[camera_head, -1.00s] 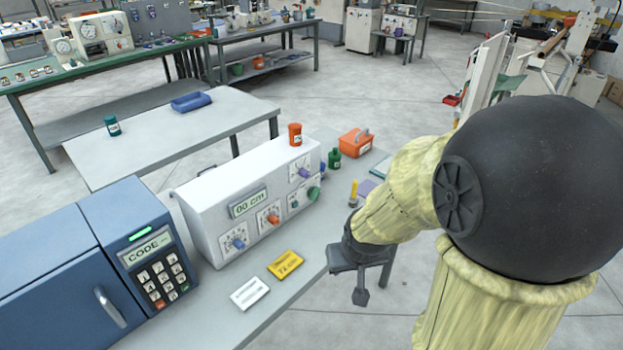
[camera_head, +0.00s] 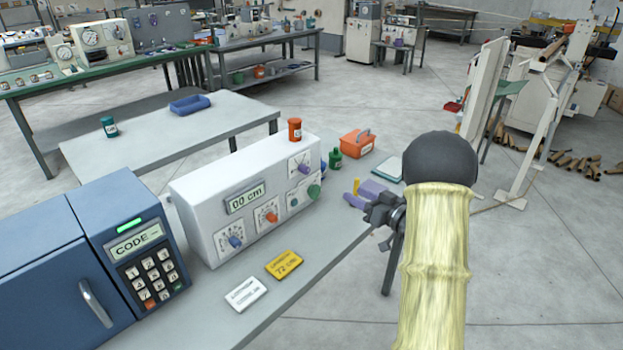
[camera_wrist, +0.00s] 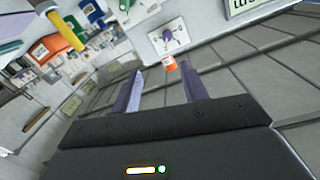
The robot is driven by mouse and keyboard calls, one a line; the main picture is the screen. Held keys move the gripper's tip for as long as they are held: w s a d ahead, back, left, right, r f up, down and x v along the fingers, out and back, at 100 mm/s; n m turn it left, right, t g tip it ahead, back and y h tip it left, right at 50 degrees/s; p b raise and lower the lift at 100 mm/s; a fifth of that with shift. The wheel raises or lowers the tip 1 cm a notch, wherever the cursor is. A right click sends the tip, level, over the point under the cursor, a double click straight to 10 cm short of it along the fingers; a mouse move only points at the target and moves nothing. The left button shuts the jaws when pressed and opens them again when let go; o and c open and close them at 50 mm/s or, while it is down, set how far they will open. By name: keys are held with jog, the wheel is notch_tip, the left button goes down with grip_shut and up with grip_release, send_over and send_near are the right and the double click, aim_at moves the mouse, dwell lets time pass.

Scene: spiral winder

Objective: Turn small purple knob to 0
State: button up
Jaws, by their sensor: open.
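The white control box (camera_head: 205,215) stands on the grey table, with dials and knobs on its front. The small purple knob (camera_head: 303,169) is at the upper right of that front, over a white dial plate. It also shows in the wrist view (camera_wrist: 172,39), top centre; its dial marks are too small to read. The box display (camera_head: 246,198) reads "00 cm". My gripper (camera_head: 370,208) is right of the box, apart from the knob. In the wrist view its two fingers (camera_wrist: 162,85) are spread and empty, with the knob beyond them.
A green knob (camera_head: 314,191), orange knob (camera_head: 271,217) and blue-purple knob (camera_head: 235,241) share the front. An orange jar (camera_head: 295,130) stands on the box. A green bottle (camera_head: 335,159) and orange toolbox (camera_head: 356,144) are to its right. A blue keypad box (camera_head: 130,235) is left.

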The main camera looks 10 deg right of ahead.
aim_at(308, 171)
jog(key=shift+s+f+y, duration=0.15)
jog(key=shift+s+y, duration=0.2)
jog(key=shift+y, duration=0.15)
jog(key=shift+w, duration=0.1)
jog(key=p+x, duration=0.3)
jog(key=x, duration=1.4)
jog(key=shift+a+f, duration=0.15)
jog(key=shift+a, duration=0.05)
grip_shut()
